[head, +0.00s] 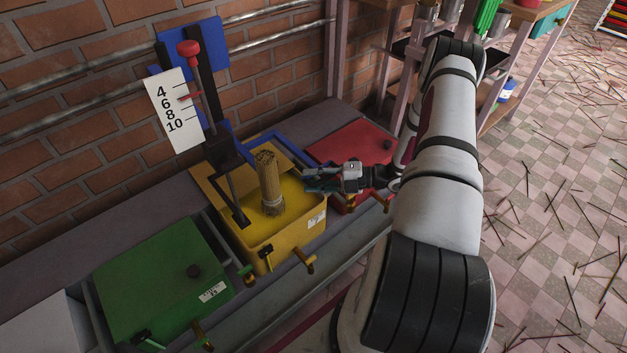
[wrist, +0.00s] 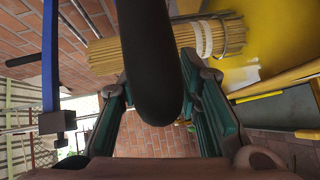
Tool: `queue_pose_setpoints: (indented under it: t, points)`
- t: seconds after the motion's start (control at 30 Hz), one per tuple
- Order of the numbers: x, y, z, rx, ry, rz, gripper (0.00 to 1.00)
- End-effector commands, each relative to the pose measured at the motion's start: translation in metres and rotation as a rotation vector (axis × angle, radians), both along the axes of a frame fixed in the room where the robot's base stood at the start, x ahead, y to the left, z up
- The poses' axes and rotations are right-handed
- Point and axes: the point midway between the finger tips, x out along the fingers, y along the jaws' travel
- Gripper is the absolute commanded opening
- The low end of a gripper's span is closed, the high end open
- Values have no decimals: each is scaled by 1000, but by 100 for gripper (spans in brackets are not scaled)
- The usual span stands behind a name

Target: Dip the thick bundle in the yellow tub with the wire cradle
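The yellow tub (head: 265,235), open and holding yellow liquid, sits between a green and a red box. The thick bundle (head: 269,180) of tan sticks stands upright in it, pale band low, its lower end at the liquid. In the wrist view the bundle (wrist: 105,52) lies across the top, with a grey wire loop of the cradle (wrist: 236,32) around it near the band. A dark rounded bar (wrist: 150,70) hides the middle of the wrist view.
A red-knobbed handle (head: 188,50) rises on the post behind the tub, beside a scale (head: 174,108) marked 4 to 10. The green box (head: 160,275) and red box (head: 350,150) are lidded. Taps line the front. A brick wall stands close behind.

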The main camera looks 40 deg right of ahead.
Motion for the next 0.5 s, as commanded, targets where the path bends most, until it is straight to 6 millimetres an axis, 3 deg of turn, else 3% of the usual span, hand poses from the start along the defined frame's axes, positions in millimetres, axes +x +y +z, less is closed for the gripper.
queue_pose_setpoints:
  t: [0.17, 0.33, 0.5]
  points:
    - [0, 0, 0, 0, 0, 0, 32]
    - [0, 0, 0, -1, 1, 0, 0]
    - [-1, 0, -1, -2, 3, 0, 0]
